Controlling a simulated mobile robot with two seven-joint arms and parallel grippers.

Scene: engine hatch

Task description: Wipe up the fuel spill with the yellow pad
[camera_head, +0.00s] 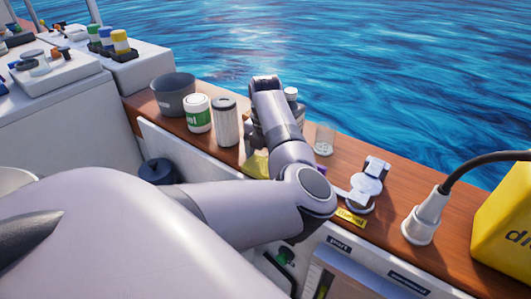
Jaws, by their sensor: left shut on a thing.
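The yellow pad (256,166) lies at the wooden ledge, partly hidden behind my left arm. My left gripper (258,152) points down at the pad and is shut on it. My forearm and wrist cover most of the fingers and the pad's right part. I cannot make out the fuel spill; the wood under and behind the arm is hidden. My right gripper is not in view.
On the ledge (395,178), a grey pot (174,95), a green-labelled jar (198,114) and a ribbed filter (227,121) stand left of the gripper. A clear cup (324,140), an open filler cap (366,188), a corded white fitting (424,218) and a yellow container (508,225) are right.

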